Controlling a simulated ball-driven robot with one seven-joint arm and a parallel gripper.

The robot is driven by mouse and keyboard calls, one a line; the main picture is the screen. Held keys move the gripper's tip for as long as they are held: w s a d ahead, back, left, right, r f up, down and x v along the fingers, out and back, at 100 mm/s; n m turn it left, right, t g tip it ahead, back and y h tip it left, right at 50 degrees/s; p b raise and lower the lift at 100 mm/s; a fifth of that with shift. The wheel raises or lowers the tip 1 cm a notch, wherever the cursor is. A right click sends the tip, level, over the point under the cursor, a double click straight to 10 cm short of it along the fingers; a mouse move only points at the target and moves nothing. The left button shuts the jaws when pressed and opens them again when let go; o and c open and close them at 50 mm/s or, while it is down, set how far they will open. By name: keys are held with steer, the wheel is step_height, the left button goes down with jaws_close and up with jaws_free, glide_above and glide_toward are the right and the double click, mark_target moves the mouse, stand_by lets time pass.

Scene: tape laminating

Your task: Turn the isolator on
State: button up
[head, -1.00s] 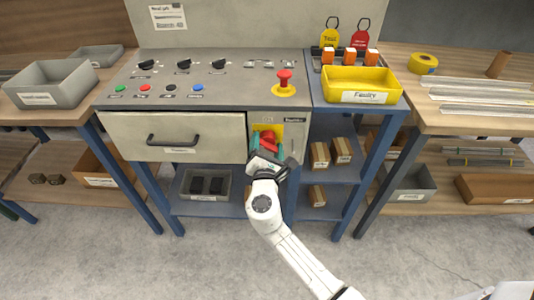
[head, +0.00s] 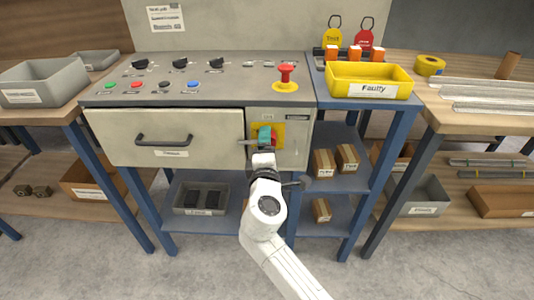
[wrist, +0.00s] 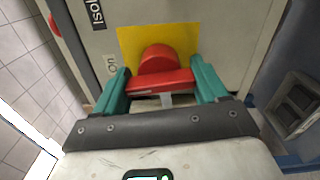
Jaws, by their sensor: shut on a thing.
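The isolator is a red rotary knob (wrist: 160,72) with a red bar handle, on a yellow plate (wrist: 133,42) on the cabinet front. In the head view the red knob (head: 277,136) is partly hidden behind my gripper. My gripper (head: 264,140) reaches it from the front. In the wrist view its teal fingers (wrist: 161,88) sit at either end of the red bar and are shut on it. The printed labels beside the plate run sideways in the wrist view, and the bar lies across the picture, square to that lettering.
A closed drawer (head: 170,152) with a black handle is left of the isolator. A red emergency button (head: 286,75) stands on the panel above. A yellow "Faulty" bin (head: 370,90) is up to the right. Shelves with small boxes (head: 322,162) are right and below.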

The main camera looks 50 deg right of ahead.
steer(key=shift+f+m+b, duration=0.15)
steer(key=shift+m+b, duration=0.25)
steer(key=shift+m, duration=0.2)
steer(key=o, duration=1.5)
steer(key=v, duration=1)
steer(key=shift+s+a, duration=0.3)
